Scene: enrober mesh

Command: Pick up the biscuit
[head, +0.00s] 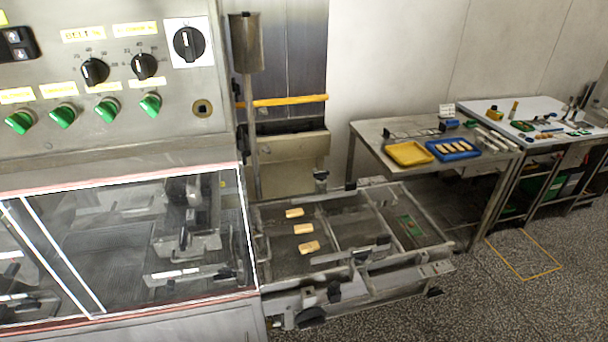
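Three tan, rectangular biscuits lie in a row on the mesh belt (275,262) in the head view. The far biscuit (294,213), the middle biscuit (303,229) and the near biscuit (309,247) are apart from one another. Several similar biscuits (456,147) lie in a blue tray (436,156) on the steel table. Neither of my grippers is in view.
The enrober's control panel (110,110) and clear cover (130,240) fill the left. Metal rails (340,256) frame the mesh. A yellow tray (409,153) stands on the steel table (375,135). A cluttered white table (490,108) stands behind. Speckled floor (480,300) is open at the right.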

